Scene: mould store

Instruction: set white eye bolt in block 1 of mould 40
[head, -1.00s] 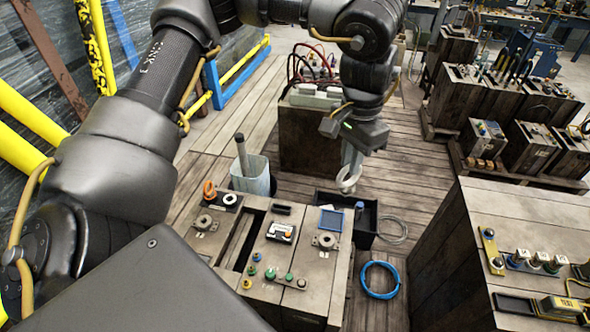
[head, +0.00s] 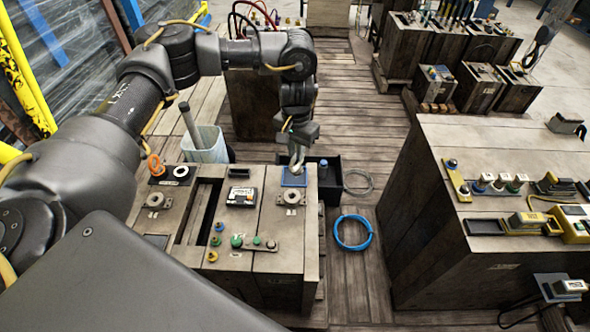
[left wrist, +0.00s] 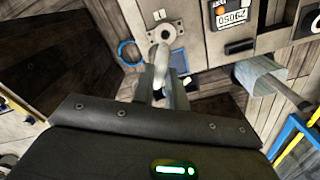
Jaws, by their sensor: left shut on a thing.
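My left gripper (head: 297,150) is shut on the white eye bolt (head: 296,164), held at the back right of the wooden mould (head: 262,262), by the small blue square (head: 293,179). In the left wrist view the eye bolt (left wrist: 158,55) is between the fingers (left wrist: 160,88), its ring towards the mould. A round metal socket (head: 291,198) lies just in front of the blue square; a second socket (head: 155,200) is on the left block. I cannot tell whether the bolt touches anything. I cannot read which block is number 1. My right gripper is not in view.
An orange ring (head: 154,165) and a white ring (head: 181,171) are at the mould's back left. A grey-white bucket (head: 205,147) stands behind. A black bin (head: 329,185) and a blue hose coil (head: 353,232) are right of the mould. A wooden bench (head: 480,262) stands further right.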

